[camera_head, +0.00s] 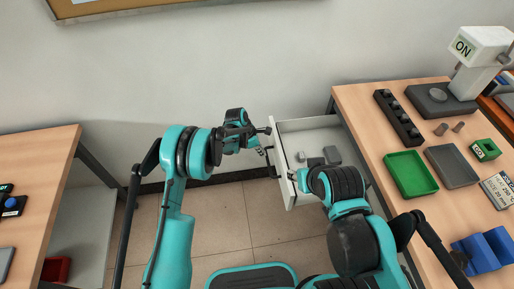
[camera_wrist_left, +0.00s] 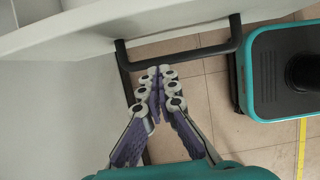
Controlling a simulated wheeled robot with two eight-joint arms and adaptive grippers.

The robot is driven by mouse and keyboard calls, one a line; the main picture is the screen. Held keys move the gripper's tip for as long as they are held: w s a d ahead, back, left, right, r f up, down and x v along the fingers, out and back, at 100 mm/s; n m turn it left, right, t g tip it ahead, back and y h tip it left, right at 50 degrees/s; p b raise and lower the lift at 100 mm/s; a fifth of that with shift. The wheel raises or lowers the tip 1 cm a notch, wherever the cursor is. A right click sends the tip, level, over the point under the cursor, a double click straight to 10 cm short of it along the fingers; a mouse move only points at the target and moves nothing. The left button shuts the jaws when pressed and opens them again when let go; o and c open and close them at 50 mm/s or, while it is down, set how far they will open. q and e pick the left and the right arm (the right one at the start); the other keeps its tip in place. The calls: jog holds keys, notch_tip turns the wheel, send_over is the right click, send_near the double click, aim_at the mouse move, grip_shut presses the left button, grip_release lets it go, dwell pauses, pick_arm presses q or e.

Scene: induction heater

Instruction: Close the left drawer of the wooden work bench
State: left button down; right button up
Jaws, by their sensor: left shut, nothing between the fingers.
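The wooden work bench (camera_head: 372,103) stands at the right. Its drawer (camera_head: 281,150) is pulled out to the left, with several small grey pieces inside. The drawer's pale front also shows at the top of the left wrist view (camera_wrist_left: 75,32). A dark bar handle (camera_wrist_left: 190,55) is fixed to that front. My left gripper (camera_head: 264,141) is beside the drawer front, close to the handle. In the left wrist view its fingertips (camera_wrist_left: 157,82) are together and empty, close to the handle; I cannot tell whether they touch it.
A green tray (camera_head: 410,174), a grey tray (camera_head: 452,166), a black peg block (camera_head: 397,118) and a white machine (camera_head: 481,50) stand on the bench. Another wooden table (camera_head: 45,160) is at the left. Tiled floor (camera_head: 235,210) lies open between them.

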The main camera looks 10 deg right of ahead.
aim_at(276, 157)
pick_arm(q)
jog(key=shift+d+f+b, duration=0.15)
jog(key=shift+d+b, duration=0.35)
jog(key=shift+d, duration=1.55)
pick_arm(e)
jog(key=shift+f, duration=0.65)
pick_arm(q)
jog(key=shift+d, duration=0.1)
